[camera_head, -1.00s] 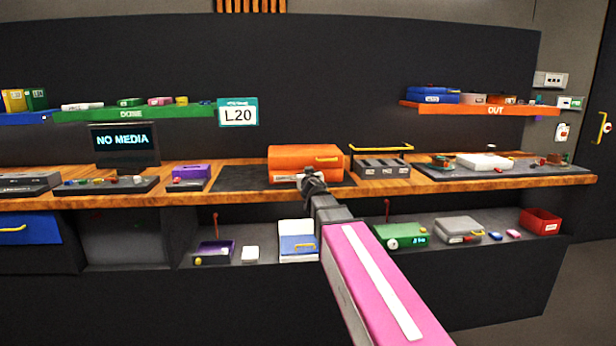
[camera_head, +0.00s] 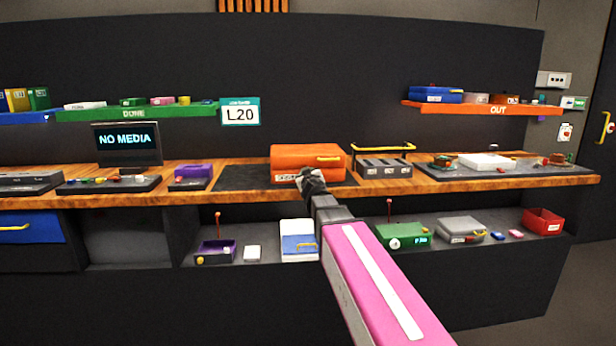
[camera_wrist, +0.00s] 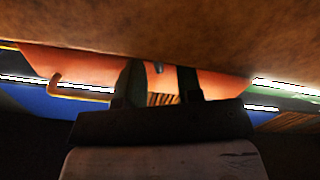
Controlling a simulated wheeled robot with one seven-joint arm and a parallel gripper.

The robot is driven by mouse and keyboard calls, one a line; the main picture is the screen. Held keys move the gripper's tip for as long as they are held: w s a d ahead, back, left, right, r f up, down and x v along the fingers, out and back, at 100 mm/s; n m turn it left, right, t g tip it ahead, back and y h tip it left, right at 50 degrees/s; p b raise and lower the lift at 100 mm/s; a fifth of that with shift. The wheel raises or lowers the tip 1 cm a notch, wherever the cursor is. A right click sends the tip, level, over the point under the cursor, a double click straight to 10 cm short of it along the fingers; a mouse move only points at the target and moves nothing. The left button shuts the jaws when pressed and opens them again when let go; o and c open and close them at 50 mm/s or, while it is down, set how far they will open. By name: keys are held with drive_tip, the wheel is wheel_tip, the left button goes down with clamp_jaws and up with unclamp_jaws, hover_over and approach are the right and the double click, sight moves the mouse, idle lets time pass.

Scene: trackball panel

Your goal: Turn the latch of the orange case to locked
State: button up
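The orange case (camera_head: 300,158) sits closed on the dark mat on the wooden bench, with a yellow handle and a label on its front. My gripper (camera_head: 312,180) is at the case's lower front and covers part of it. In the wrist view the orange case (camera_wrist: 90,66) lies behind my two dark fingers. The fingers are apart, so my gripper (camera_wrist: 160,85) is open. A small dark piece (camera_wrist: 158,68), possibly the latch, shows between the fingers. I cannot tell whether they touch it or how it is turned.
A grey box with a yellow bar (camera_head: 383,168) stands close to the right of the case. A purple box (camera_head: 192,172) stands further left. The shelf below holds a blue-and-white box (camera_head: 299,241) and a green case (camera_head: 402,235). The mat (camera_head: 240,178) left of the case is bare.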

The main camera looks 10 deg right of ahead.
drive_tip(key=s, duration=1)
drive_tip(key=shift+s, duration=0.4)
